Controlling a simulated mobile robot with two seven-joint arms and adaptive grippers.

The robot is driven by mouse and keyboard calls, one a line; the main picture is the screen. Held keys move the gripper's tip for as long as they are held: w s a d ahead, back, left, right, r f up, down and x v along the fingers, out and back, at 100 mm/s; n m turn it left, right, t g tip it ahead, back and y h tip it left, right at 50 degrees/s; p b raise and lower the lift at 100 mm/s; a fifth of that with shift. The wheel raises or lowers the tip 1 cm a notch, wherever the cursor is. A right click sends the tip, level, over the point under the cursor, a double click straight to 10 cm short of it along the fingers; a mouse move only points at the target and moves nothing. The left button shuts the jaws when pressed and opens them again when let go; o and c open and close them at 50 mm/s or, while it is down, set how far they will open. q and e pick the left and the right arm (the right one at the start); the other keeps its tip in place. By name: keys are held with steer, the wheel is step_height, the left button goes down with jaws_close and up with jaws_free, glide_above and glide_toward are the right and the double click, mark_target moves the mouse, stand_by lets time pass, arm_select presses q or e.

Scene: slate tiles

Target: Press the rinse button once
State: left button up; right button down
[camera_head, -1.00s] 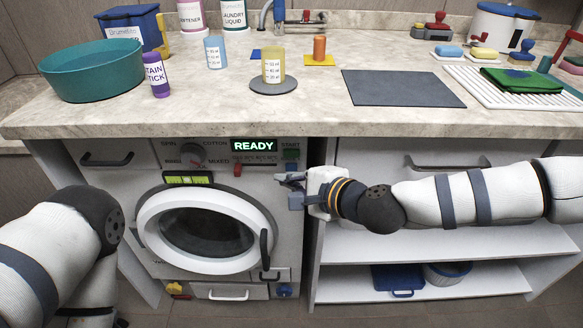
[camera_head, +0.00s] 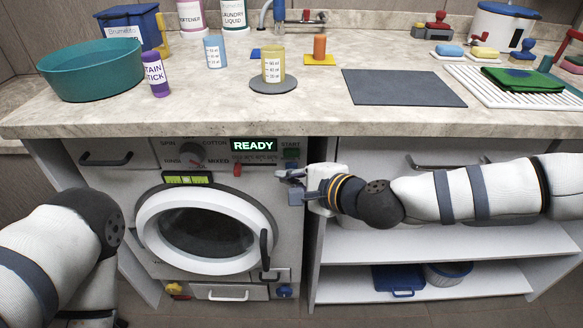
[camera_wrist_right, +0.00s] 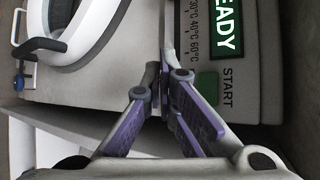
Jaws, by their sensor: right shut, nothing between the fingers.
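The washing machine (camera_head: 235,290) stands under the counter, its display (camera_head: 254,145) lit with READY. The green START button (camera_head: 291,153) is at the panel's right end; it also shows in the right wrist view (camera_wrist_right: 207,86). A dial (camera_head: 194,153) is ringed by words, one reading RINSE. I cannot make out a separate button marked rinse. My right gripper (camera_head: 281,175) is shut and empty, in front of the panel just below START. In the wrist view its fingertips (camera_wrist_right: 163,66) meet beside START; contact with the panel cannot be told. My left gripper is out of view.
A red slider (camera_head: 238,169) sits under the display. The round door (camera_head: 205,232) is shut, with a dark handle (camera_head: 265,249). An open shelf unit (camera_head: 455,240) stands right of the machine. The counter (camera_head: 200,114) overhangs the panel and carries a teal basin (camera_head: 93,72).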

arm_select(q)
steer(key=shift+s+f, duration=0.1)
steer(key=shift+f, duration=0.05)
arm_select(e)
steer(key=shift+w, duration=0.5)
steer(key=shift+s, duration=0.1)
stand_by(0.5)
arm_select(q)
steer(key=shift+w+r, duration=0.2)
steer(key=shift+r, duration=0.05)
arm_select(e)
steer(key=shift+s, duration=0.8)
arm_select(q)
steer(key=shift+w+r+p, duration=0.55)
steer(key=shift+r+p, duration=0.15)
steer(key=shift+p, duration=0.05)
arm_select(e)
steer(key=s, duration=0.5)
